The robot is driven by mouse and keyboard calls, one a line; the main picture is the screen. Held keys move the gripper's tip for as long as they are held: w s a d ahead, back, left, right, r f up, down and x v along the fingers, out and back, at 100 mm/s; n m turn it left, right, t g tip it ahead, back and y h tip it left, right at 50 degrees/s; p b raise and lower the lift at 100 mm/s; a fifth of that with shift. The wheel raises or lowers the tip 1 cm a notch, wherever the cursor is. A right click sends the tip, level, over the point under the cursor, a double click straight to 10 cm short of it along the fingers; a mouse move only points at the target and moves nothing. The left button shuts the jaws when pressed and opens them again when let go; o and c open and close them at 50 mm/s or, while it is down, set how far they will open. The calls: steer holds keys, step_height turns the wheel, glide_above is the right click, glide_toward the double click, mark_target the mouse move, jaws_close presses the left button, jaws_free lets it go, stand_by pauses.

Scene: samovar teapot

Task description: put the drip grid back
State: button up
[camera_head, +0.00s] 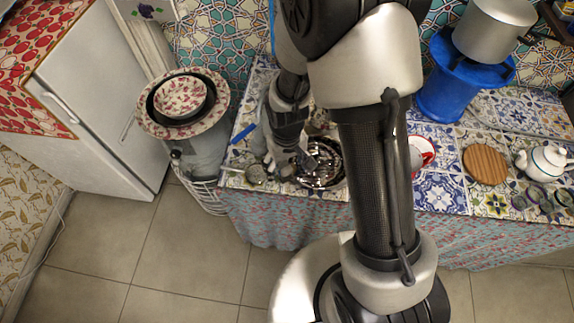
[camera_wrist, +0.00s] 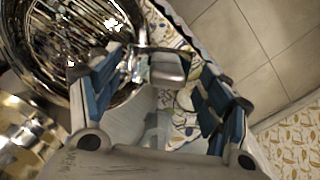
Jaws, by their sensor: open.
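A round, shiny metal dish (camera_head: 322,165) lies on the tiled counter, beside my gripper (camera_head: 290,150). In the wrist view the same dish (camera_wrist: 128,92) fills the upper left, with a slatted, grid-like surface (camera_wrist: 85,22) inside its rim. I cannot tell whether that is the drip grid or a reflection. My gripper (camera_wrist: 165,72) is open, with blue pads on both fingers. A silver tab or handle-like piece (camera_wrist: 168,68) shows between the fingertips; I cannot tell whether they touch it. A brassy, polished body (camera_wrist: 25,135) is at the left edge, partly cut off.
A wooden trivet (camera_head: 485,163), a white teapot (camera_head: 543,161) and a red-rimmed dish (camera_head: 427,149) stand to the right on the counter. A blue stand (camera_head: 450,95) carries a metal pot (camera_head: 493,30). A bin with bowls (camera_head: 180,98) stands left of the counter. My arm hides the counter's middle.

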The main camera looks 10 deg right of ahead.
step_height(320, 180, up, 13)
steer(key=p, duration=0.5)
stand_by(0.5)
